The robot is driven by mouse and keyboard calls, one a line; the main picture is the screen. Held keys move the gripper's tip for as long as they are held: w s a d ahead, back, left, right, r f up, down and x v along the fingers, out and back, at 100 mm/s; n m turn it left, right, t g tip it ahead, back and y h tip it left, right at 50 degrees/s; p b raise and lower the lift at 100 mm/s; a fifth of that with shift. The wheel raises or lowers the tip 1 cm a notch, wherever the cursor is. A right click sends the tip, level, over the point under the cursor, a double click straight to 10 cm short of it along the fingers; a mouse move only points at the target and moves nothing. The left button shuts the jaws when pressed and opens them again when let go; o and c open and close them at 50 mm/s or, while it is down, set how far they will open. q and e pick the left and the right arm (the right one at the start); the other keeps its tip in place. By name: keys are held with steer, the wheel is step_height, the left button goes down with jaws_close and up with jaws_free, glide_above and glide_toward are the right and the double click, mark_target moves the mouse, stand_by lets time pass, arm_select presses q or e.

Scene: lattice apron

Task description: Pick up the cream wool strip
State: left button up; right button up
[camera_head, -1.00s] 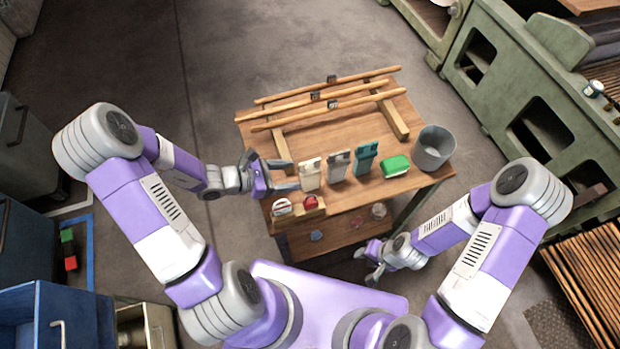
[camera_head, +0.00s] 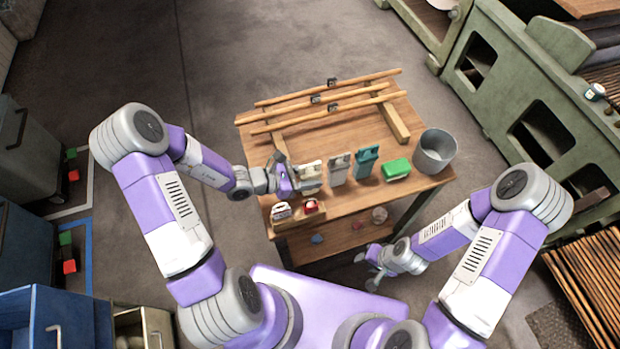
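The cream wool strip (camera_head: 312,174) stands at the left end of a row of strips on the wooden table. My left gripper (camera_head: 304,178) is at the strip from the left, with its fingers spread and overlapping it in the view. Whether the fingers touch it cannot be told. My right gripper (camera_head: 367,270) is open and empty, low beside the table's front edge.
A grey strip (camera_head: 338,168) and a teal strip (camera_head: 366,161) stand to the right, then a green block (camera_head: 397,168) and a grey bucket (camera_head: 435,151). Wooden rods (camera_head: 330,107) lie behind. A small wooden holder (camera_head: 298,214) with red and white items sits in front.

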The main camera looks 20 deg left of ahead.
mark_target(310, 165)
arm_select(q)
steer(key=c, duration=0.5)
step_height(310, 165, up, 10)
steer(key=shift+r+p, duration=0.1)
steer(key=shift+p, duration=0.95)
